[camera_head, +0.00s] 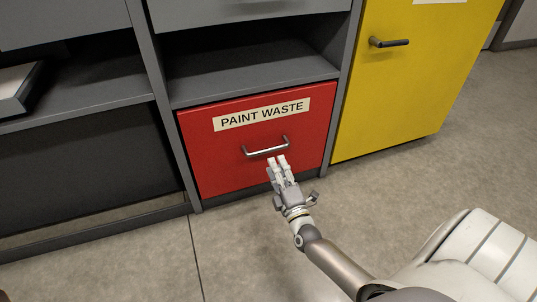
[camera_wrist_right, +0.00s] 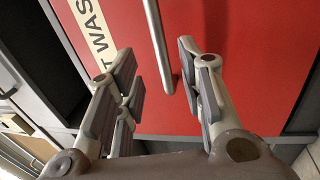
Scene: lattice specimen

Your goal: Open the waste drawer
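The waste drawer (camera_head: 225,160) has a red front with a "PAINT WASTE" label (camera_head: 262,114) and sits flush in the grey cabinet, shut. Its metal bar handle (camera_head: 265,151) runs across the front below the label. The red front (camera_wrist_right: 225,25) and the handle (camera_wrist_right: 157,40) also show in the right wrist view. My right gripper (camera_head: 277,163) is just below the handle in the head view. In the right wrist view its fingers (camera_wrist_right: 158,65) are spread and empty, with the bar appearing between them. Contact cannot be told. My left gripper is not in view.
A yellow cabinet (camera_head: 400,90) with a dark handle (camera_head: 388,42) stands right of the drawer. An open grey shelf (camera_head: 250,75) lies above it, and a dark recess (camera_head: 85,170) is at left. The floor (camera_head: 130,260) in front is clear.

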